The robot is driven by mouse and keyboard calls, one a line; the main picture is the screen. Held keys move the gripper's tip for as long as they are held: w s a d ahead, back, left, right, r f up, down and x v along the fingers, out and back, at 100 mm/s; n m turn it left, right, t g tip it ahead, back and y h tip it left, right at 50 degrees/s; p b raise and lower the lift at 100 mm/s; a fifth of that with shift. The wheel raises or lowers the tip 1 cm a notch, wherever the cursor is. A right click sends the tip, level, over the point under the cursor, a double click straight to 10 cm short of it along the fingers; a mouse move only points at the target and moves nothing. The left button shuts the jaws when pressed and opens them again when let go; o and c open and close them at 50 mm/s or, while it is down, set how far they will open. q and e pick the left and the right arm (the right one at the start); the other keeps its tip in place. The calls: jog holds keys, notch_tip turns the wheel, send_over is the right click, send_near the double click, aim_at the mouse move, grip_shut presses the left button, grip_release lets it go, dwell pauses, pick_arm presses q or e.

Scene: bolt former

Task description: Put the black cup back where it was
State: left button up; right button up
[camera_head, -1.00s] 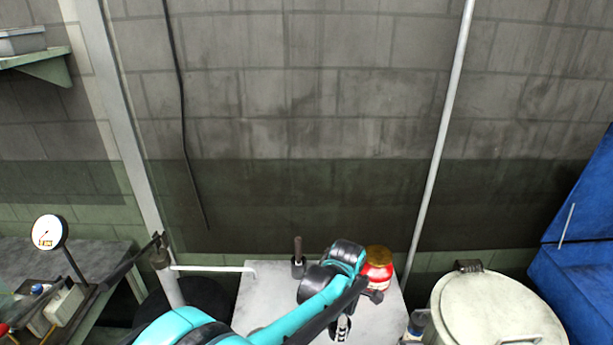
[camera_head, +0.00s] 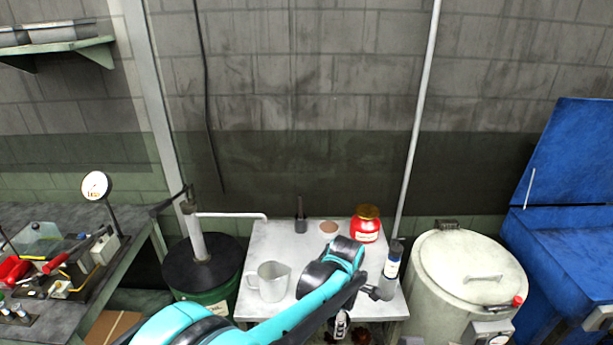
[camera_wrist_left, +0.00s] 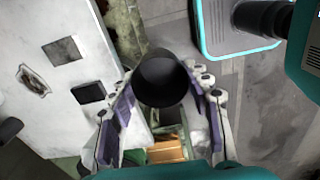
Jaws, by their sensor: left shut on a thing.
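The black cup (camera_wrist_left: 163,82) is between the two fingers of my left gripper (camera_wrist_left: 165,112) in the left wrist view, with its dark round end towards the camera. The fingers with purple inner pads are shut on it. In the head view my left gripper (camera_head: 341,326) hangs at the front edge of the light grey table (camera_head: 262,237), below my teal arm. I cannot make out the cup in the head view. My right gripper is not in view.
On the table stand a grey measuring jug (camera_head: 270,281), a red jar (camera_head: 366,224), a small brown-topped pot (camera_head: 328,229), a dark upright tool (camera_head: 300,217) and a labelled bottle (camera_head: 391,262). A lidded bin (camera_head: 468,270) stands right and a green drum (camera_head: 203,268) left.

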pick_arm(q)
jog(key=shift+w+a, duration=0.1)
jog(key=shift+a, duration=0.35)
jog(key=s+a+f+m, duration=0.1)
jog(key=a+f+m, duration=0.2)
jog(key=a+m, duration=0.5)
jog(key=s+a+f+m, duration=0.1)
jog(key=a+f+m, duration=0.2)
jog(key=a+m, duration=0.6)
jog(key=a, duration=0.8)
jog(key=shift+f+m+b, duration=0.2)
jog(key=shift+m+b, duration=0.1)
jog(key=shift+b, duration=0.1)
jog(key=shift+r, duration=0.1)
